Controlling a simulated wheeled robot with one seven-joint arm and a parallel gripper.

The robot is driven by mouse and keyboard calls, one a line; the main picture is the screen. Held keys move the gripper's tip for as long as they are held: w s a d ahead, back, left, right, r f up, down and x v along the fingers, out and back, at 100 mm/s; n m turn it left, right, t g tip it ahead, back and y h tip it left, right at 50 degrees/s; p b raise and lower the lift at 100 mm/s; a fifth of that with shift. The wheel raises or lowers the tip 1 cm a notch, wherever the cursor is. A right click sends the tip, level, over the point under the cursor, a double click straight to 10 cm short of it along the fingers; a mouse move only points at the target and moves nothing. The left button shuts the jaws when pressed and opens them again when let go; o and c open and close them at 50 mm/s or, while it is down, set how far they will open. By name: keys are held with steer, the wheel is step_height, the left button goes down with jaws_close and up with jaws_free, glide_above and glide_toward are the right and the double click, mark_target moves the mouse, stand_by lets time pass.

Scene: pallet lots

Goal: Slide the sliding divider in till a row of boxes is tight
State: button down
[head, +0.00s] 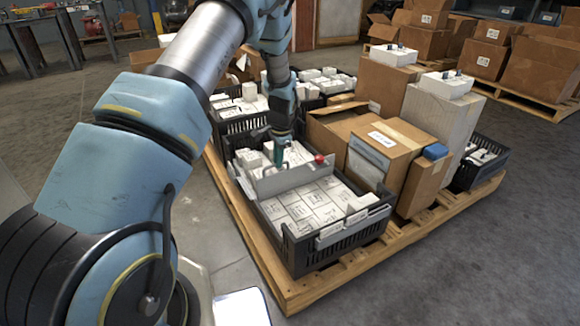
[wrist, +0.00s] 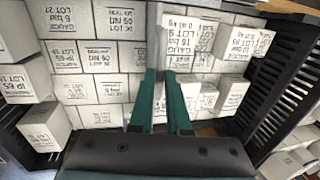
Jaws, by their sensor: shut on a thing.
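A grey sliding divider (head: 295,178) stands upright across the black crate (head: 325,262), with a red knob (head: 319,159) near its right end. My gripper (head: 279,160) reaches down to the divider and is shut on it. In the wrist view my green fingers (wrist: 166,118) close around a thin pale upright piece (wrist: 161,45). White labelled boxes (head: 313,205) lie in rows on the near side of the divider. A few white boxes (head: 249,158) stand on its far side. Whether the near row is tight cannot be told.
The crate sits on a wooden pallet (head: 290,295). Cardboard boxes (head: 385,150) stand close on its right, and a second black crate (head: 238,122) with white boxes is behind. A raised white box (head: 362,203) sits at the near right rim. Floor at right is clear.

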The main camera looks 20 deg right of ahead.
steer(key=shift+w+a+p, duration=0.2)
steer(key=shift+w+a, duration=0.05)
steer(key=shift+w, duration=1.05)
steer(key=shift+w+a+p, duration=0.15)
steer(key=shift+w+a, duration=0.05)
steer(key=shift+w, duration=1.1)
steer(key=c, duration=0.9)
jaws_free()
steer(key=r+p, duration=0.1)
steer(key=r, duration=0.2)
steer(key=s+r+p, duration=0.1)
steer(key=r, duration=0.3)
steer(key=s+r+p, duration=0.1)
steer(key=r, duration=0.2)
steer(key=shift+s+d+r, duration=0.1)
steer(key=shift+d+r, duration=0.1)
steer(key=shift+r, duration=0.15)
steer(key=shift+a, duration=0.1)
